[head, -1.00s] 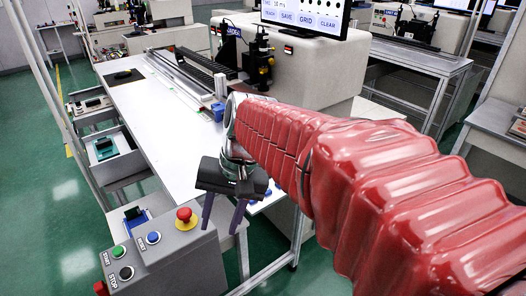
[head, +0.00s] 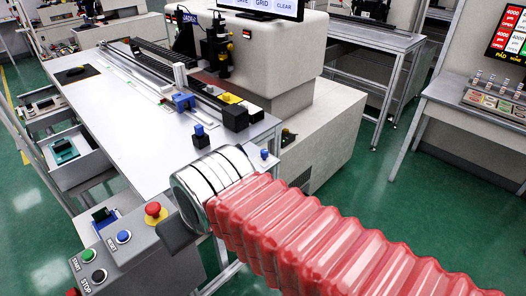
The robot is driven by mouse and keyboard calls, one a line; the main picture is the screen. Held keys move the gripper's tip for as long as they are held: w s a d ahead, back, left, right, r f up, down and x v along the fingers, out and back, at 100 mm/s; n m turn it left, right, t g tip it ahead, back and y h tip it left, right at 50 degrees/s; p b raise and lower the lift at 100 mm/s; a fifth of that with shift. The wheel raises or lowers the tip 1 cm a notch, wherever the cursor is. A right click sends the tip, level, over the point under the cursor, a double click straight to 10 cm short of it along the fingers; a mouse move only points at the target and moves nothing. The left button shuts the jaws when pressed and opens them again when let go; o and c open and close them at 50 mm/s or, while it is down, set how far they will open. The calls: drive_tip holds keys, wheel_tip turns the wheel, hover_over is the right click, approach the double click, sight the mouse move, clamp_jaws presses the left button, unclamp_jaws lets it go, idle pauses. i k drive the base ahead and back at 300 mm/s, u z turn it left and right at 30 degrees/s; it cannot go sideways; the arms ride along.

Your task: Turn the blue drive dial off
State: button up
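A blue-topped knob on a black block (head: 200,137) stands on the white table near its front right part. A smaller blue knob (head: 264,154) sits at the table's right front corner, just past my arm. I cannot tell from the picture which one is the drive dial, nor how either is turned. My gripper (head: 177,237) shows only as a dark piece below the silver wrist, beside the control box. Its fingers are hidden, so I cannot see whether it is open. It appears apart from both blue knobs.
A grey control box (head: 140,262) carries a red emergency button (head: 153,210), a blue button (head: 124,236), a green button (head: 88,255) and a black button (head: 99,276). A rail with a blue carriage (head: 183,102) runs along the table (head: 125,120). The table's left part is mostly bare.

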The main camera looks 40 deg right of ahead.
sight(264, 152)
drive_tip(key=u, duration=1.4)
drive_tip(key=k, duration=0.8)
drive_tip(key=z, duration=0.3)
